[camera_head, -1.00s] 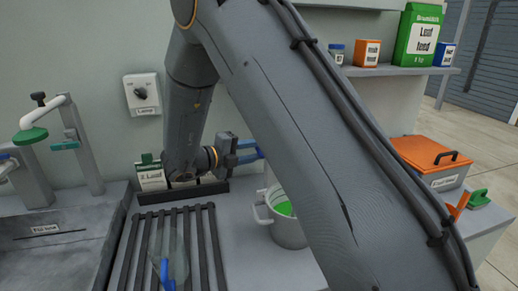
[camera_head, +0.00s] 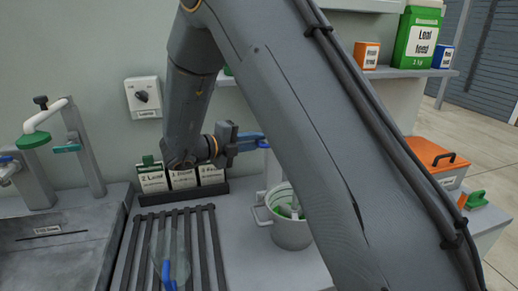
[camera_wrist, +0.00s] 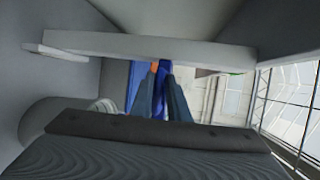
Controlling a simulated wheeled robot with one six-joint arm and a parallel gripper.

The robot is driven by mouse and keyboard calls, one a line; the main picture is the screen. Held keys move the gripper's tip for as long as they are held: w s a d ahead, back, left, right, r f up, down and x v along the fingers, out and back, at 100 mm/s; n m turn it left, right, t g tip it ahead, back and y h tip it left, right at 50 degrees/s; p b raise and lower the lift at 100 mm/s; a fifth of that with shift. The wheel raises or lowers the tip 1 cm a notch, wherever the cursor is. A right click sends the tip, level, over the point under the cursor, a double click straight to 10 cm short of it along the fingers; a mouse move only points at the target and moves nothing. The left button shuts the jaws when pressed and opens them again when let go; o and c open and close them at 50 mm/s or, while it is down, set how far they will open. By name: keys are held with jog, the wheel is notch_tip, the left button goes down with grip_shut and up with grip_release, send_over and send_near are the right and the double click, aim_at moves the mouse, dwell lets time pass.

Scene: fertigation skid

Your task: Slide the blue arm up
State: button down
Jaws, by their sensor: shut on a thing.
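The blue arm (camera_head: 249,136) shows as a short blue piece by my gripper (camera_head: 256,143) in the camera_head view. Its far part is hidden behind my large arm link. In the camera_wrist view, my gripper (camera_wrist: 161,100) has its two dark fingers closed on the blue arm (camera_wrist: 161,76), which stands between them. A grey bucket (camera_head: 291,228) with green and whitish contents stands below and right of my gripper.
A black rack with labelled cards (camera_head: 183,178) stands just below my gripper. A sink (camera_head: 50,240) lies left. An orange-lidded box (camera_head: 425,155) and a shelf (camera_head: 390,73) are right.

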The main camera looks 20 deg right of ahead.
notch_tip(320, 180, up, 14)
jog(key=p, duration=0.3)
jog(key=shift+f, duration=0.25)
jog(key=c, duration=2)
grip_release()
jog(key=shift+c, duration=0.2)
jog(key=shift+o, duration=1.1)
jog(key=shift+a, duration=0.1)
jog(key=shift+f, duration=0.1)
jog(key=b+v, duration=0.2)
jog(key=v, duration=0.5)
jog(key=shift+a+b, duration=0.3)
jog(key=shift+b, duration=0.1)
jog(key=shift+s, duration=0.1)
